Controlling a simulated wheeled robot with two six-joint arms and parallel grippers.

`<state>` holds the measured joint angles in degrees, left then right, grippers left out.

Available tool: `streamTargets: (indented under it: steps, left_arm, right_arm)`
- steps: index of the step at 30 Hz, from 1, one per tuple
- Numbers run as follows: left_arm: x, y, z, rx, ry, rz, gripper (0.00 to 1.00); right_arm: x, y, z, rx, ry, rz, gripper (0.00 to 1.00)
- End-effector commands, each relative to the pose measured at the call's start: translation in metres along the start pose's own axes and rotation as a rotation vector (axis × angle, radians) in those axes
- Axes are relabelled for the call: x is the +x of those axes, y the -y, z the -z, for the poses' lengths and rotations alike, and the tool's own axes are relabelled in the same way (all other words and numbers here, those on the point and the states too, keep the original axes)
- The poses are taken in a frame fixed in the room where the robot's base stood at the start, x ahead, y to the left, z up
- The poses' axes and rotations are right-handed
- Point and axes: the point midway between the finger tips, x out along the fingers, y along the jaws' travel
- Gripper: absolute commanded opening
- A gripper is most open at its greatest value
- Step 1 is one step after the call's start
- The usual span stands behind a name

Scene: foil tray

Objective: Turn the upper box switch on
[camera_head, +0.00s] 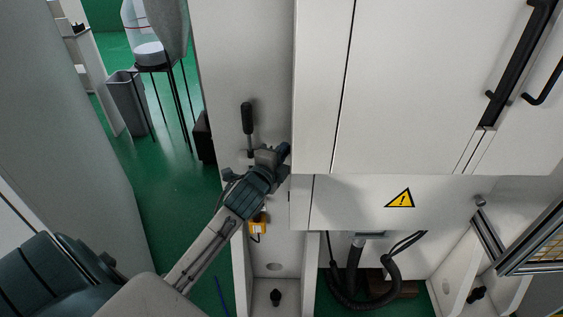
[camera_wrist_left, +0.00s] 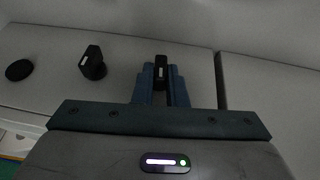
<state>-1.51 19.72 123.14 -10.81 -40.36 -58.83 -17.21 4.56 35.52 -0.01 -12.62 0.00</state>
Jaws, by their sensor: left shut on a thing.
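My left gripper (camera_head: 280,156) reaches to the white cabinet's side panel, just left of the big white doors. In the left wrist view, its fingers (camera_wrist_left: 160,86) are closed around a small black switch (camera_wrist_left: 161,66) with a pale label. A second black switch (camera_wrist_left: 92,62), also with a pale label, sticks out of the pale panel to the left, apart from the fingers. In the head view the held switch is mostly hidden by the gripper. I cannot tell from these views which switch is the upper one. My right gripper is out of view.
A black upright handle (camera_head: 247,118) stands on the panel above my gripper. A yellow part (camera_head: 258,228) sits below. White doors (camera_head: 400,80) with black handles and a warning sign (camera_head: 400,198) are to the right. Black hoses (camera_head: 350,285) hang below. Green floor lies left.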

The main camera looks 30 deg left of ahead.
Motion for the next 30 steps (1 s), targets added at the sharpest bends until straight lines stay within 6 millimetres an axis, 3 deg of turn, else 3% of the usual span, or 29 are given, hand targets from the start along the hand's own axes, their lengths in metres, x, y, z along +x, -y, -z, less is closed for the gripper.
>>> streamTargets:
  steps: [1,7,24,25,27,30]
  left_arm:
    - [0.0,-0.006,0.0,0.008,0.0,0.021,0.0]
    - [0.0,-0.005,0.0,0.034,0.0,0.082,0.0]
    - [0.0,-0.003,0.0,0.045,0.001,0.108,0.0]
    - [0.0,-0.003,0.0,0.045,0.001,0.108,0.16]
    - [0.0,-0.003,0.0,0.045,0.001,0.108,0.3]
    - [0.0,-0.003,0.0,0.045,0.001,0.108,0.34]
  right_arm:
    - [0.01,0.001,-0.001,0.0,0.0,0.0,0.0]
    - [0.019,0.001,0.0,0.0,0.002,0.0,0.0]
    - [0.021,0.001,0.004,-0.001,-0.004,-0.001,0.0]
    - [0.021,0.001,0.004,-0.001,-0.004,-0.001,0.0]
    - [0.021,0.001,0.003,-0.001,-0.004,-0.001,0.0]
    - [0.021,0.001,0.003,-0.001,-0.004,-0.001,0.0]
